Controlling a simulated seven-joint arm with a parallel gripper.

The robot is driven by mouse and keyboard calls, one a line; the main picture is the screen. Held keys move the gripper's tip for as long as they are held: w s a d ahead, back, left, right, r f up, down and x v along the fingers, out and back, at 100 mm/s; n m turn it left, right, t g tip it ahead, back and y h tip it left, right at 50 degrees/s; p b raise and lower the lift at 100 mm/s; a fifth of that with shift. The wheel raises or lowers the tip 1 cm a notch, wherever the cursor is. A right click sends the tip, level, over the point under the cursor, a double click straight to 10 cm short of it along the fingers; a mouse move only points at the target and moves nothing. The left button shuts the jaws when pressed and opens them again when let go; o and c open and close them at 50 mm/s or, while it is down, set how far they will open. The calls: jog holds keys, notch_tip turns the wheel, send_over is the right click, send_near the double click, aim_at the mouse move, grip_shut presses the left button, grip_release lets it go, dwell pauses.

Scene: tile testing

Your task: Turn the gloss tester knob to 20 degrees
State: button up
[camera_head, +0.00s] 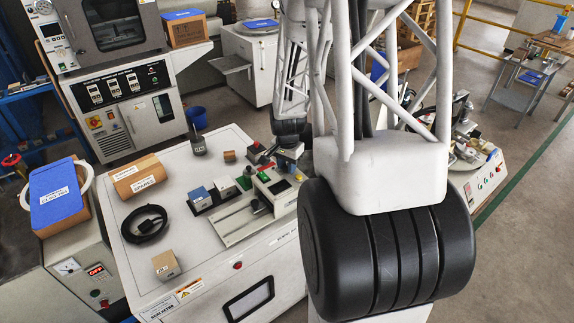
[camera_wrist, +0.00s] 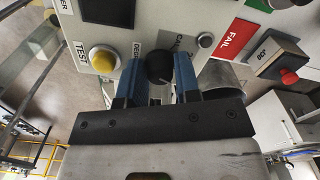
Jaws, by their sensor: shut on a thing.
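The black round knob (camera_wrist: 159,68) is on the light panel of the tester (camera_wrist: 207,14) in the wrist view. My gripper (camera_wrist: 158,62) has its blue fingers on both sides of the knob and is shut on it. The knob's angle marks are too small or hidden to read. In the head view, the end of my arm is over the back right of the white bench, by a device with green and red patches. The knob and fingertips cannot be made out there.
Beside the knob are a yellow TEST button (camera_wrist: 103,60) and a red FAIL label (camera_wrist: 228,38). A box with a red button (camera_wrist: 287,66) stands to the right. On the white bench (camera_head: 190,235) lie a black cable coil (camera_head: 146,223) and a small tan block (camera_head: 166,265).

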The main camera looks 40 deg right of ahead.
jog(key=shift+n, duration=0.3)
jog(key=n, duration=0.4)
jog(key=shift+n, duration=2)
jog(key=o, duration=0.9)
jog(key=shift+r, duration=0.1)
jog(key=shift+r, duration=3.85)
